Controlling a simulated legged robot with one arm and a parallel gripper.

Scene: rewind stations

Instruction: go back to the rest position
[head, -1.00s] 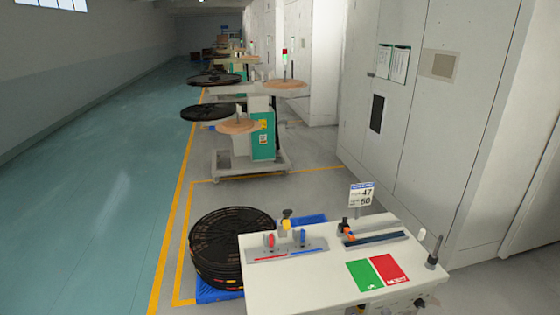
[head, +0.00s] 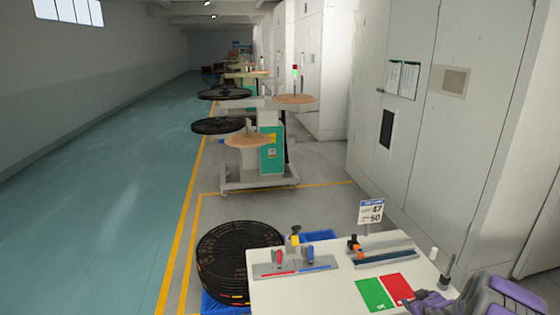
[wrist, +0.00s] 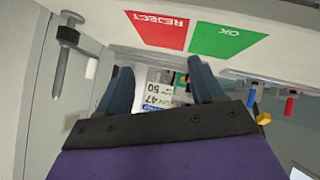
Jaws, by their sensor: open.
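My gripper (wrist: 160,85) is open and empty in the wrist view, with its two dark blue fingers spread apart. In that view, which is upside down, the red REJECT pad (wrist: 160,29) and the green OK pad (wrist: 225,42) lie on the bench beyond the fingers. In the head view a purple and grey part of my arm (head: 470,300) shows at the lower right, over the corner of the white bench (head: 320,290). The fingertips cannot be made out there.
The bench holds a grey fixture with red and blue handles (head: 296,262), a dark track (head: 385,254), a number sign (head: 371,212) and a dark post (head: 447,271). Black reels (head: 238,262) are stacked at left. Cabinets (head: 440,140) stand at right. The teal floor (head: 110,210) is clear.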

